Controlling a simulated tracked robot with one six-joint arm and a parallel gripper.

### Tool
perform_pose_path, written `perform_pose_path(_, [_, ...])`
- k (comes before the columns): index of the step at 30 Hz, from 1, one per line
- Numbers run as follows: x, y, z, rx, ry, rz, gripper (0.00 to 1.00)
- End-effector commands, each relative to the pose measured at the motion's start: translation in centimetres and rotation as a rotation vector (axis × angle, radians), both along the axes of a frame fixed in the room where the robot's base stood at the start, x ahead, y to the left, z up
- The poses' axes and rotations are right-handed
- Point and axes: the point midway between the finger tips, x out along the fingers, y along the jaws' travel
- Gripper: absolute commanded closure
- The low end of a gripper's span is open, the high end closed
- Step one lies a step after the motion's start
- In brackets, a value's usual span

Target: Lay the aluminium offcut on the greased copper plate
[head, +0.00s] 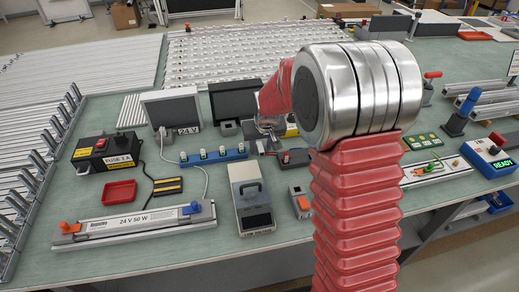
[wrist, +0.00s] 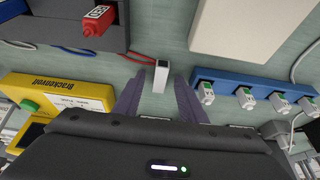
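My gripper (wrist: 159,74) is open in the wrist view, with two dark fingers spread apart. A small pale grey block (wrist: 161,77) with a dark end face stands at the gap between the fingertips; I cannot tell whether it is the aluminium offcut. Clear green bench shows on both sides of it, and neither finger clearly touches it. In the head view my gripper (head: 268,124) is small and partly hidden by my arm, low over the bench beside the blue rack. I cannot make out the greased copper plate in either view.
A blue rack (wrist: 252,93) of pale connectors lies right of the fingers in the wrist view. A yellow box (wrist: 62,95) is left, and a black box with a red plug (wrist: 97,20) is at the top left. A grey meter (head: 250,197) stands near the bench's front.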

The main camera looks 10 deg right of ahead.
Motion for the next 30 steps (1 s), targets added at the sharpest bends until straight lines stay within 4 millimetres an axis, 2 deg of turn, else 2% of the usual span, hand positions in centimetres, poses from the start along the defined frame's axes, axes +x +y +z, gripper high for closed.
perform_pose_path(2, [0.0, 0.01, 0.01, 0.0, 0.0, 0.0, 0.62])
perform_pose_path(18, [0.0, 0.04, 0.01, 0.0, 0.0, 0.001, 1.0])
perform_pose_path(30, [0.04, 0.06, 0.35, 0.0, -0.001, 0.001, 1.0])
